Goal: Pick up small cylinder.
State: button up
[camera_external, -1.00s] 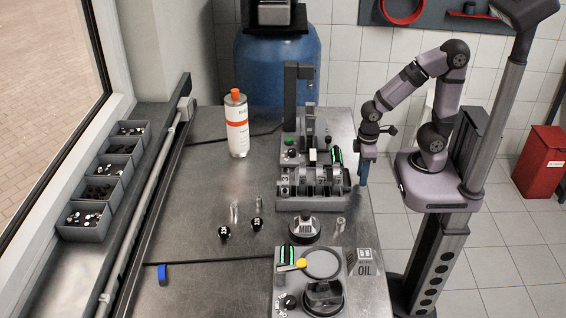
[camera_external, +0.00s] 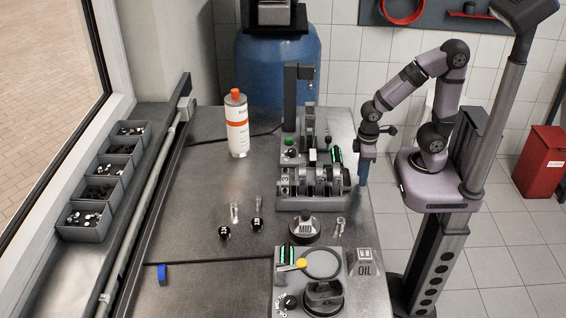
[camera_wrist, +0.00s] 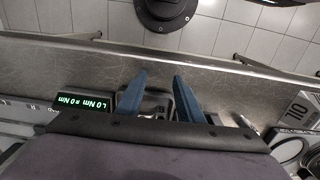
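Several small parts stand or lie on the metal bench; I cannot tell for certain which is the small cylinder. A small shiny part (camera_external: 340,228) lies near the right edge, beside the MID piece. Two similar shiny parts are further left, one (camera_external: 234,212) left of the other (camera_external: 258,204), with black-and-white numbered ends near them. My gripper (camera_external: 363,172) points down at the bench's right edge, beside the engine block (camera_external: 312,185) and apart from these parts. In the wrist view its two blue fingers (camera_wrist: 160,84) are spread with nothing between them.
A white bottle with an orange cap (camera_external: 237,130) stands at the back left. A MID-marked round piece (camera_external: 305,229), an OIL-marked box (camera_external: 364,264) and a grey fixture (camera_external: 310,285) are at the front right. The bench's left half is mostly clear.

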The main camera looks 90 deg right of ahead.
jog(key=shift+o, duration=0.8)
jog(key=shift+a, duration=0.1)
